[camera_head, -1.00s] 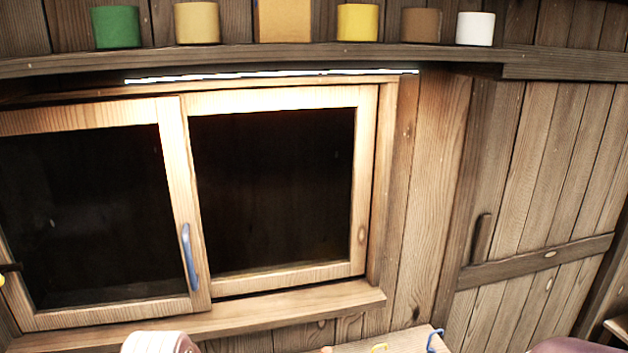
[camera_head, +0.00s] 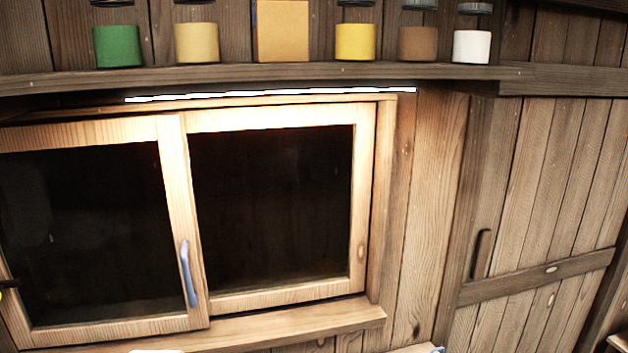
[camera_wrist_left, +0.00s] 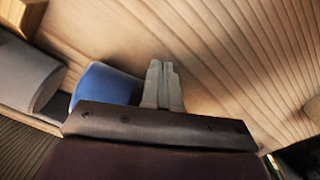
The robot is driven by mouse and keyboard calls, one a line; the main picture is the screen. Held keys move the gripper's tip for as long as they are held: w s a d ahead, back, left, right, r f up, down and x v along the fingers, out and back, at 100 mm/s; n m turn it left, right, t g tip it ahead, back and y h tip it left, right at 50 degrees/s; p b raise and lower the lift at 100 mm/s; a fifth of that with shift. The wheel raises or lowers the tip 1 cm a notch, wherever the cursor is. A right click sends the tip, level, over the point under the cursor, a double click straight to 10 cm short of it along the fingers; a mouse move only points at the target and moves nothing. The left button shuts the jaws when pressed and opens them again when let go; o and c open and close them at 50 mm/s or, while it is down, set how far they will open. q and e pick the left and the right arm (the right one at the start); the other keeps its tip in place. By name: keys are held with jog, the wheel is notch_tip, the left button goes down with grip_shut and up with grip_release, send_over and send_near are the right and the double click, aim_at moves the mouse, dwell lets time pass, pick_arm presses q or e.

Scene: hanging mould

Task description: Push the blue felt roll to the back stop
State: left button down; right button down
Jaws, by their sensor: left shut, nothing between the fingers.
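The blue felt roll (camera_wrist_left: 103,84) shows in the left wrist view, left of my left gripper's fingers. Its lower part is hidden behind the dark gripper body. My left gripper (camera_wrist_left: 163,68) is shut and empty, with its fingers close to the roll's right side. I cannot tell whether they touch it. The roll does not show in the head view, and neither gripper shows there. I cannot make out the back stop in either view.
A grey roll (camera_wrist_left: 24,76) lies left of the blue one in the wrist view. Bare wooden boards lie beyond and right of the fingers. The head view shows a window with a blue handle (camera_head: 188,274), and a shelf (camera_head: 300,76) holding several coloured jars and a box.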

pick_arm(q)
jog(key=shift+w, duration=0.1)
dwell(0.4)
jog(key=shift+w+a+f+b, duration=0.1)
jog(key=shift+w+a+b, duration=0.15)
jog(key=shift+w+b, duration=0.5)
jog(key=shift+w+a+f+b, duration=0.1)
jog(key=shift+w+a+b, duration=0.1)
jog(key=shift+w+b, duration=0.5)
jog(key=shift+w+a+r, duration=0.1)
jog(key=shift+w, duration=0.4)
jog(key=shift+w+r, duration=0.1)
jog(key=shift+s+r+p, duration=0.3)
jog(key=shift+s+p, duration=0.25)
jog(key=shift+s, duration=0.15)
jog(key=shift+s+d+r+p, duration=0.15)
jog(key=shift+s+d+p, duration=0.2)
jog(key=shift+s, duration=0.3)
jog(key=shift+s+d+r+p, duration=0.1)
jog(key=shift+s+d+p, duration=0.05)
jog(key=shift+s+p, duration=0.4)
jog(key=s+r+p, duration=0.3)
jog(key=r+p, duration=0.3)
jog(key=r, duration=0.1)
jog(key=shift+d, duration=0.35)
